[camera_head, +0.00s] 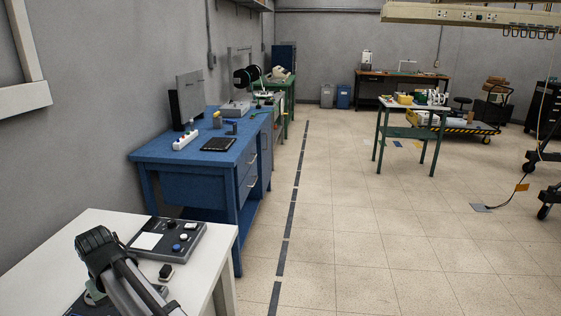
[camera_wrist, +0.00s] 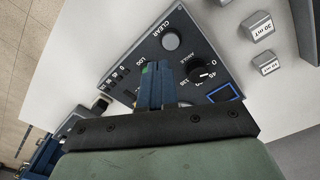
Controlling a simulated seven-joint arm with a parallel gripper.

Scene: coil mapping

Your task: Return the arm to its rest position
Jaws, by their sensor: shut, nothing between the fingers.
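My gripper (camera_wrist: 153,66) shows in the wrist view with its narrow blue-grey fingers together and nothing between them. It is over a dark control panel (camera_wrist: 128,68) with a knob marked ANGLE (camera_wrist: 203,73) and a round button by the word CLEAR (camera_wrist: 170,40). I cannot tell whether the fingertips touch the panel. In the head view my arm reaches over the white table (camera_head: 97,219) at the lower left. My fingers cannot be made out there.
Two labelled grey blocks, a 30 mT block (camera_wrist: 257,25) and a smaller block (camera_wrist: 265,63), sit beside the panel. A button box (camera_head: 170,243) stands on the white table beside my arm. A blue bench (camera_head: 165,151) stands beyond.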

